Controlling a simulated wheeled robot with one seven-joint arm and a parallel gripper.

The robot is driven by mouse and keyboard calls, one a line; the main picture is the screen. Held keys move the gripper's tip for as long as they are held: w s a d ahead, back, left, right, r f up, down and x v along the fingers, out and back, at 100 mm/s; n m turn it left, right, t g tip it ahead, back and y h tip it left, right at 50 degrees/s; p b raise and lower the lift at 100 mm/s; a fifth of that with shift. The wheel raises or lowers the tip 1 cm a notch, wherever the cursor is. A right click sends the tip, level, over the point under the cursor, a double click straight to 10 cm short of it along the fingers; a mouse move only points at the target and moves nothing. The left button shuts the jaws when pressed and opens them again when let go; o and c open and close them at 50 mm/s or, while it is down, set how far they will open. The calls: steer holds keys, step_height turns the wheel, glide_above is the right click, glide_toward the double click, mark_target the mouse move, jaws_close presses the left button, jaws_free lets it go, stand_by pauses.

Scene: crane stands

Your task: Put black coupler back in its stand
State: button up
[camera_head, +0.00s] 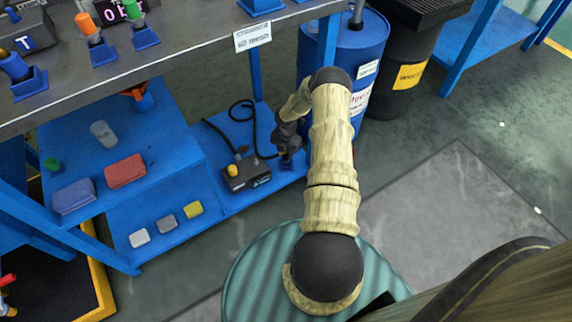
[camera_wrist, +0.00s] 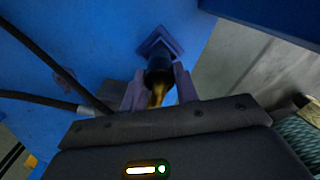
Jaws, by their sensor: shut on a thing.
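The black coupler (camera_wrist: 158,72) is between the two fingers of my gripper (camera_wrist: 160,88) in the wrist view, with a yellowish end facing the camera. My gripper is shut on it. The coupler's far end meets a blue square stand (camera_wrist: 152,44); I cannot tell how deeply it sits in it. In the head view my gripper (camera_head: 288,148) is low over the right end of the blue lower shelf (camera_head: 215,208), beside the barrel. The coupler and stand are too small and covered there to make out clearly.
A dark box with a yellow knob (camera_head: 246,173) and a black cable (camera_head: 235,108) lie left of my gripper. A blue barrel (camera_head: 358,45) stands close behind my arm. Coloured blocks (camera_head: 166,223) lie on the shelf. Other couplers (camera_head: 88,28) stand on the bench above.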

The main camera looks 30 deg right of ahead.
steer(key=shift+f+b, duration=1)
steer(key=shift+f, duration=0.45)
steer(key=o, duration=1.1)
steer(key=shift+r+p, duration=1.9)
steer(key=shift+r, duration=0.65)
steer(key=shift+r, duration=0.1)
step_height(320, 180, up, 12)
steer(key=p, duration=0.4)
steer(key=shift+p, duration=0.35)
